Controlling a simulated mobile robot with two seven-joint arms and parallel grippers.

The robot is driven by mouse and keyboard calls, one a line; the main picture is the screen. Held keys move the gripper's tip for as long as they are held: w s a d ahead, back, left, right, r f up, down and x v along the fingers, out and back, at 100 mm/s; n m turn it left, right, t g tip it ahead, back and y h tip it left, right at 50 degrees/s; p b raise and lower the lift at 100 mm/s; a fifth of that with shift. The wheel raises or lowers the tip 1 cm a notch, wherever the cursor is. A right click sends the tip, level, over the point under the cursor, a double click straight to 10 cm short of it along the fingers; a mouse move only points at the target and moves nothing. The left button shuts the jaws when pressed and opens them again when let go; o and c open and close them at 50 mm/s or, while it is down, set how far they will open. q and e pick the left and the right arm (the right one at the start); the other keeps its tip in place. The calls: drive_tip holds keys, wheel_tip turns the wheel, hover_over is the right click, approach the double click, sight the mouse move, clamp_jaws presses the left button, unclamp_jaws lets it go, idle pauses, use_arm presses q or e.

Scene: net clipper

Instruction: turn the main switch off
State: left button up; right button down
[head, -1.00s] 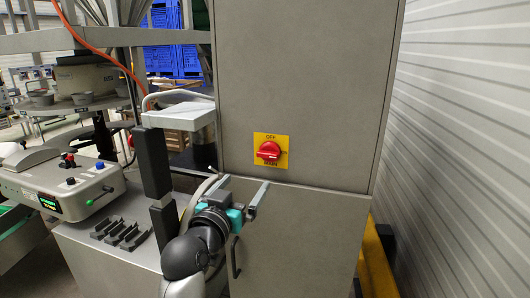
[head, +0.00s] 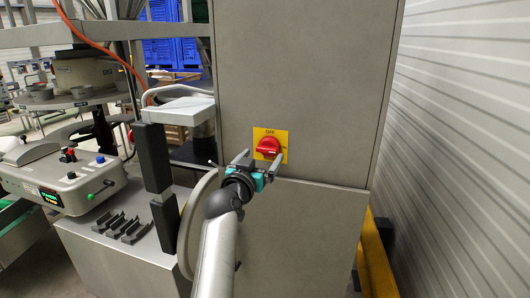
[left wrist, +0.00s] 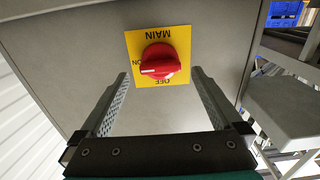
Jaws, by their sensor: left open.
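The main switch is a red rotary knob (head: 268,146) on a yellow plate (head: 284,135) on the grey cabinet front. In the left wrist view the knob (left wrist: 160,61) appears upside down on its plate (left wrist: 133,42); its white mark points to ON, at the left, and OFF is at the bottom. My left gripper (head: 260,159) is open just in front of the switch, with its fingers on either side of the knob's lower part in the head view. In the wrist view the knob lies between and beyond the fingertips; contact cannot be told. My right gripper is not in view.
The grey cabinet (head: 300,70) stands beside a ribbed white wall (head: 470,130) at the right. A control box (head: 65,180) with buttons and black brackets (head: 123,228) on a grey surface are at the left. A yellow rail (head: 373,260) runs low at the right.

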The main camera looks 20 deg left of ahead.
sight(266, 151)
use_arm(q)
drive_tip(key=shift+w, duration=1.75)
drive_tip(key=shift+c, duration=0.4)
drive_tip(key=c, duration=1.2)
